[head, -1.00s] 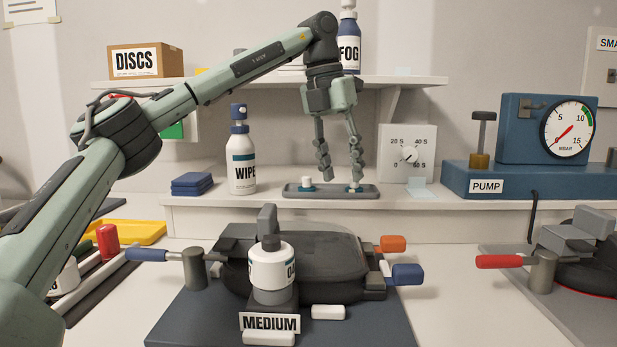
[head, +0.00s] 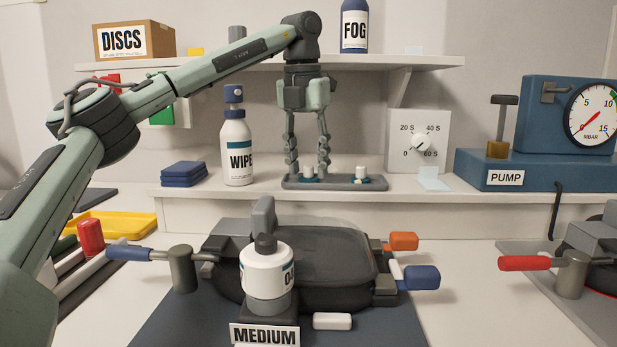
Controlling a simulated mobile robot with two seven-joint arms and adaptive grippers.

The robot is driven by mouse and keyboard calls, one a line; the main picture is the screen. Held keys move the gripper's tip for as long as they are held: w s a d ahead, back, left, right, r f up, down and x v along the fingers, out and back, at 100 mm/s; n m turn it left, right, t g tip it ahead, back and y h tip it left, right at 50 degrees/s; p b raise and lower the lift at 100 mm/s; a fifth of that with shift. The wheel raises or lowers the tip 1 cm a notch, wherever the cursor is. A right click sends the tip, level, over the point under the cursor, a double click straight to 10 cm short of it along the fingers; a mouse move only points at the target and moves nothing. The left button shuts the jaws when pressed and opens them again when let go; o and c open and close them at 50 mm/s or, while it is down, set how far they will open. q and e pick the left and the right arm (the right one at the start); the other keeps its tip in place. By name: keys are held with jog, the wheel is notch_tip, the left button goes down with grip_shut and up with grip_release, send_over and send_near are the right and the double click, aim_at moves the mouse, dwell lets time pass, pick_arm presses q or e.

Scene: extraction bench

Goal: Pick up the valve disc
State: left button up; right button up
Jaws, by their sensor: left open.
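Two small white-topped pieces with teal bases sit on a grey tray (head: 336,184) on the back ledge. They look like valve discs: a left one (head: 309,172) and a right one (head: 361,173). My left gripper (head: 307,170) points straight down over the tray, open. Its fingertips are on either side of the left disc, close to the tray. I cannot tell whether they touch the disc or the tray. The right disc stands clear of the fingers. My right gripper is not in view.
A WIPE bottle (head: 238,152) and blue pads (head: 184,174) stand left of the tray. A dial box (head: 418,140) and blue pump (head: 508,171) stand to the right. A shelf (head: 420,62) runs above. A dark lidded device (head: 325,262) sits in front.

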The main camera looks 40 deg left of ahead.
pick_arm(q)
jog(key=shift+c, duration=0.3)
jog(key=c, duration=0.8)
